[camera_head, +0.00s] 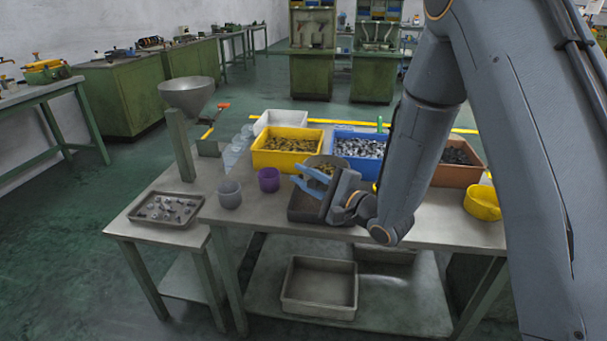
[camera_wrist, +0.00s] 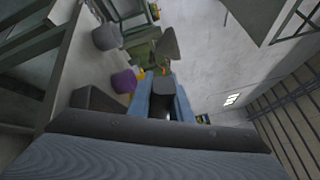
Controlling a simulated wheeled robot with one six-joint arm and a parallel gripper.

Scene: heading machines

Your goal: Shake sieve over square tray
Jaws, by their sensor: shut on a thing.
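A round, sieve-like dish (camera_head: 327,160) shows in the head view just behind my gripper, with brass-coloured pieces in or behind it. My gripper (camera_head: 300,176) has blue fingers and sits above the front of the table, pointing left. In the wrist view my gripper (camera_wrist: 172,100) is shut on a dark piece (camera_wrist: 163,86), which seems to be the sieve's handle. A dark square tray (camera_head: 303,214) stands on the table below my gripper, partly hidden by it; its dark wall also shows in the wrist view (camera_wrist: 92,103). The sieve's mesh cannot be made out.
A purple cup (camera_head: 269,180) and a grey cup (camera_head: 229,194) stand left of the tray. Yellow (camera_head: 286,158), blue (camera_head: 343,156) and brown (camera_head: 444,175) bins of parts stand behind. A funnel (camera_head: 187,92) rises at left above a shallow tray (camera_head: 148,216) of parts.

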